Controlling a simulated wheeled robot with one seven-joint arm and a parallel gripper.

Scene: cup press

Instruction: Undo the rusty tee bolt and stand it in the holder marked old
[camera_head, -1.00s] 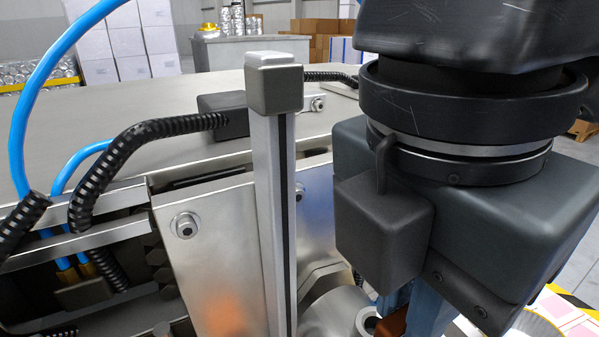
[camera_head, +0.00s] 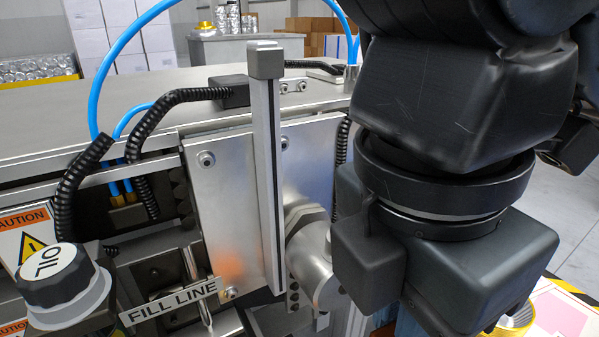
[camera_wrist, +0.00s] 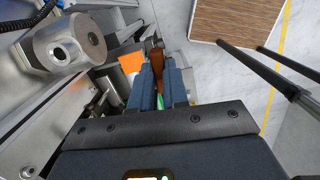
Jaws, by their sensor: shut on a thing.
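A rusty brown piece, which looks like the tee bolt (camera_wrist: 157,60), is clamped between the blue fingers of my gripper (camera_wrist: 158,74) in the wrist view. Most of its length is hidden by the fingers, and I cannot tell whether its end sits in anything. In the head view my wrist hides most of the gripper and the bolt at the lower edge. I cannot make out a holder marked old in either view.
A silver cylinder (camera_wrist: 65,45) juts from the machine left of the fingers; it also shows in the head view (camera_head: 318,265). A FILL LINE plate (camera_head: 170,302) and an OIL cap (camera_head: 60,277) are at lower left. An orange patch (camera_wrist: 131,62) and wooden board (camera_wrist: 237,22) lie beyond.

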